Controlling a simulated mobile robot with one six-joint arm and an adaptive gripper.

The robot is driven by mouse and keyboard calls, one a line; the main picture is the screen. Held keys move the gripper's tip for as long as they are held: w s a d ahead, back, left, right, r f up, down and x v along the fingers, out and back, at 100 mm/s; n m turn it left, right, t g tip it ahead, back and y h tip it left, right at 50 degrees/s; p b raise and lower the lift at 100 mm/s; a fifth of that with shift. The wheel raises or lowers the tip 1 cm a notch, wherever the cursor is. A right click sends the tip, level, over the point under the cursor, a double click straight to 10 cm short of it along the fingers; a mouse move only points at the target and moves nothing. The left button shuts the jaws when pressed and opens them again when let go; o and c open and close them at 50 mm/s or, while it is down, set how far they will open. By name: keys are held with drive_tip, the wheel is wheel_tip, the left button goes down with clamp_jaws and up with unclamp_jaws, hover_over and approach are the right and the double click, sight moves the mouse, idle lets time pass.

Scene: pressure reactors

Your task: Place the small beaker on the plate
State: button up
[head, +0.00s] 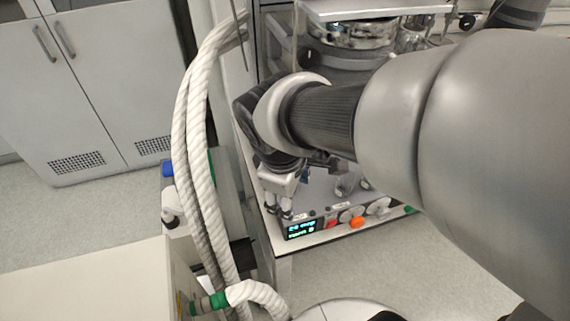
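My gripper (279,211) points down near the front left corner of a low bench unit with a lit display (301,229). Its two small fingertips look slightly apart, but the space between them is too small and dark to tell whether it is open or shut on anything. No plate can be made out for certain; my arm hides much of the unit's top.
Thick white braided hoses (197,150) hang close to the left of my gripper. A reactor vessel with a metal rim (350,33) stands behind my arm. Grey cabinets (85,90) are at the left. An orange knob (357,222) sits on the unit's front.

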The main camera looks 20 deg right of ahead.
drive_tip(key=s+r+m+t+y, duration=0.2)
drive_tip(key=s+r+m, duration=0.2)
drive_tip(key=s+m, duration=0.5)
drive_tip(key=shift+s+a, duration=0.2)
drive_tip(key=shift+s, duration=0.55)
